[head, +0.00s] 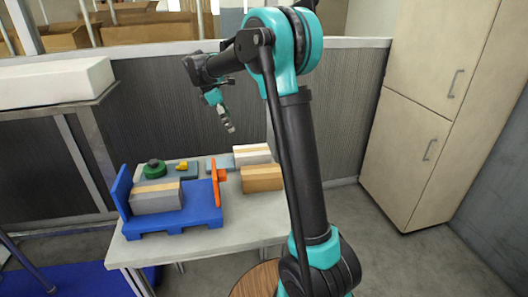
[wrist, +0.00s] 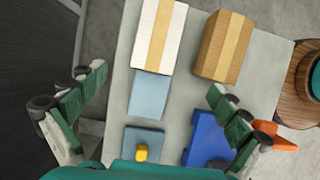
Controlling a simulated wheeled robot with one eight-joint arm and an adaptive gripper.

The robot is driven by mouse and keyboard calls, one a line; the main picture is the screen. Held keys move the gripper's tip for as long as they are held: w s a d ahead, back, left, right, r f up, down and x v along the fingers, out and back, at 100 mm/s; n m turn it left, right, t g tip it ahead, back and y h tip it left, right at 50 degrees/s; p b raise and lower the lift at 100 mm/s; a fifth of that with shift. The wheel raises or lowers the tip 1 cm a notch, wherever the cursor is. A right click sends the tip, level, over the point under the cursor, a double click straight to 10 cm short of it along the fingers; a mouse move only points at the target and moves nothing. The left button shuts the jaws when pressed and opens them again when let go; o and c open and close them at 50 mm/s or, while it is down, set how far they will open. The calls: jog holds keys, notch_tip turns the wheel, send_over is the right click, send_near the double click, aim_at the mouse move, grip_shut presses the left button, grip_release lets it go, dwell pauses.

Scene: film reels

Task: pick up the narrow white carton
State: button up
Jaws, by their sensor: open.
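The white carton (head: 258,149) has a tan tape stripe and lies at the back right of the table, behind a brown carton (head: 262,178). In the wrist view the white carton (wrist: 148,32) is at the top centre, its top edge cut off, left of the brown carton (wrist: 211,50). My gripper (head: 228,122) hangs in the air above the back of the table, clear of everything. In the wrist view its two fingers (wrist: 158,82) are spread wide with nothing held between them. The white carton is ahead of the fingers.
A blue tray (head: 200,212) holds a grey taped box (head: 155,198), with an orange piece (head: 217,180) at its right side. Behind are a green round part (head: 154,168) and a yellow piece (head: 181,166) on a blue-grey plate. A dark partition (head: 150,125) stands behind the table.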

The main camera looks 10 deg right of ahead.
aim_at(250, 150)
jog(key=x, duration=0.8)
jog(key=d+x, duration=0.1)
jog(key=x, duration=0.3)
jog(key=shift+w+d+r, duration=0.1)
jog(key=shift+w+r, duration=0.1)
jog(key=shift+w, duration=0.2)
jog(key=shift+x, duration=2.9)
jog(key=shift+s+r, duration=0.1)
jog(key=c, duration=1.5)
